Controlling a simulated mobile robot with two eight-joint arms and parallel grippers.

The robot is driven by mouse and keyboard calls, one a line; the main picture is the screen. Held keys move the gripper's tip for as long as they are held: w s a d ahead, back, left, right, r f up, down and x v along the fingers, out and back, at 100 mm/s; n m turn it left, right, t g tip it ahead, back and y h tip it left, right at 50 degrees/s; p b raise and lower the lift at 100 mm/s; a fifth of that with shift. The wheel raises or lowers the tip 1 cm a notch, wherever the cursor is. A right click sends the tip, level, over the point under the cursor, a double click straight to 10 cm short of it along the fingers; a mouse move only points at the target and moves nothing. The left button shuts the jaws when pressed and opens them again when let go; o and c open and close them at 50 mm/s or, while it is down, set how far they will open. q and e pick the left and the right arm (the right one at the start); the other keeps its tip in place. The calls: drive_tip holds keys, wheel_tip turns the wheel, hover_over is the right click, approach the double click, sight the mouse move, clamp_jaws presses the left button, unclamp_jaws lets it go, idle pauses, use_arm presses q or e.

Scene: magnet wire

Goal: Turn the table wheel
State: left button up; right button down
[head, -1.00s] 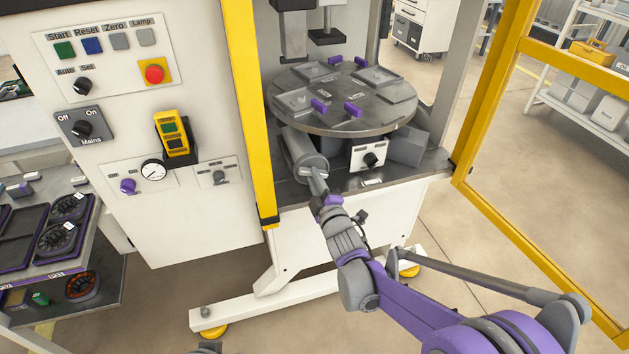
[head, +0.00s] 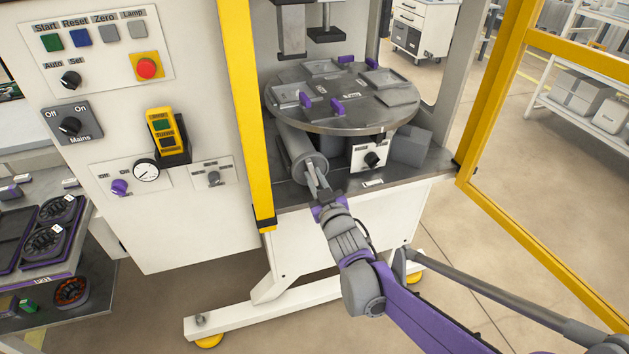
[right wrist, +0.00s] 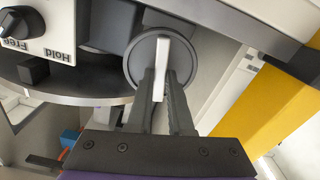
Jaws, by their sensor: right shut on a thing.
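The table wheel (right wrist: 145,53) is a grey round disc with a pale bar across its face in the right wrist view. In the head view, it (head: 311,163) is at the front end of a grey cylinder under the round turntable (head: 350,122). My right gripper (right wrist: 164,72) is shut on the wheel's bar, with one finger on each side. It also shows in the head view (head: 314,178), reaching in from below. The turntable is grey, with several plates and purple clamps on top. My left gripper is not in view.
A switch box (head: 371,155) stands right of the wheel under the turntable. A yellow post (head: 248,120) is close on the left, and a yellow-framed door (head: 497,100) stands open on the right. The control panel (head: 95,60) is further left.

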drive_tip(key=shift+m+b, duration=0.4)
drive_tip(key=shift+m, duration=0.7)
drive_tip(key=c, duration=0.8)
unclamp_jaws()
drive_tip(key=p+v, duration=0.1)
drive_tip(key=v, duration=1)
drive_tip(key=shift+w, duration=0.1)
